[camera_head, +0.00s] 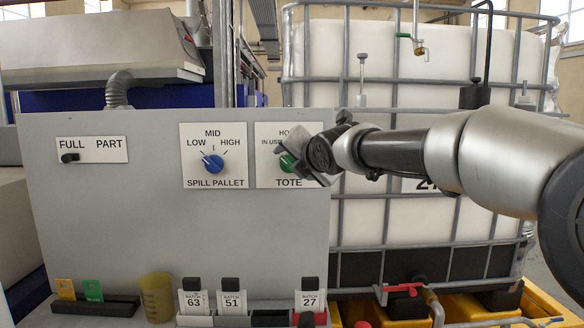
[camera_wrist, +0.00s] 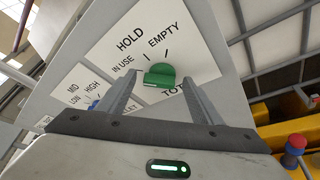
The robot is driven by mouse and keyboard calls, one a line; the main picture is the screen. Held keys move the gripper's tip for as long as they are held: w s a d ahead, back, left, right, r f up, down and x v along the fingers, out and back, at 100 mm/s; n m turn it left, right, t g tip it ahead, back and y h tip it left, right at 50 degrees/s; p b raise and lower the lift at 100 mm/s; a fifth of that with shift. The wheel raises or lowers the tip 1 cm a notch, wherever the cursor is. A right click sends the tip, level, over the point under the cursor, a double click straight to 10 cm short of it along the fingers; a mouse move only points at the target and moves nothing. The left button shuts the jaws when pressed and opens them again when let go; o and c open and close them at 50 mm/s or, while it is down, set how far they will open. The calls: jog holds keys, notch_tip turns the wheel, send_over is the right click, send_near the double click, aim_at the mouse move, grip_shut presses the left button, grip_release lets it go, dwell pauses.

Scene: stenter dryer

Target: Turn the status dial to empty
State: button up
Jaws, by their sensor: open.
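The green status dial (camera_wrist: 160,75) sits on a white plate (camera_wrist: 112,58) marked IN USE, HOLD, EMPTY and TOTE in the wrist view. Its exact pointing is hard to tell; its knob bar lies roughly across the picture. In the head view the dial (camera_head: 286,163) is partly hidden by my gripper (camera_head: 305,160), which also covers the EMPTY label. In the wrist view my gripper (camera_wrist: 158,80) is open, with one finger on each side of the dial. I see gaps between the fingers and the knob; contact is not visible.
A blue SPILL PALLET dial (camera_head: 212,163) is left of the tote dial on the same grey panel (camera_head: 130,225). A FULL/PART switch (camera_head: 70,157) is farther left. Batch cards (camera_head: 232,301) and a beaker (camera_head: 156,297) stand below. A caged white tote (camera_head: 380,80) is behind at right.

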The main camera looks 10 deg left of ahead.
jog(key=shift+w+a+f, duration=0.15)
jog(key=shift+w+a, duration=0.15)
jog(key=shift+w, duration=0.05)
jog(key=c, duration=1)
